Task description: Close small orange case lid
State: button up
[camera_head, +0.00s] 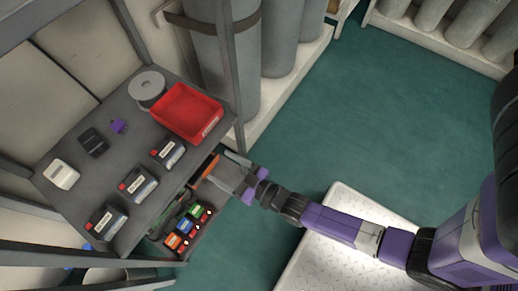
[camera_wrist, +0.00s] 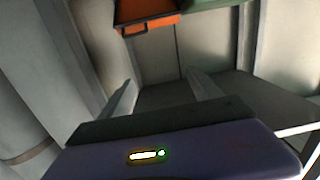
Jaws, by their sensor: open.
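An orange case (camera_head: 205,168) lies on the lower shelf, just left of my gripper in the head view, partly hidden under the upper shelf's edge. In the wrist view the orange case (camera_wrist: 148,20) is at the top, cut by the frame edge, with a dark inner face above a brighter orange front. I cannot tell how far its lid stands open. My gripper (camera_head: 232,173) is open and empty at the shelf's right end. Its two pale fingers (camera_wrist: 162,98) are spread in the wrist view, apart from the case.
A green case (camera_wrist: 215,5) sits beside the orange one. Several small coloured boxes (camera_head: 190,222) stand at the lower shelf's front. The upper shelf (camera_head: 85,175) holds a red bin (camera_head: 187,108), a grey disc (camera_head: 147,86) and labelled boxes. Tall cylinders stand behind; green floor is clear.

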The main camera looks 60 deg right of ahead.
jog(key=s+r+b, duration=0.2)
jog(key=s, duration=0.9)
jog(key=shift+r+g, duration=0.35)
jog(key=shift+g, duration=0.05)
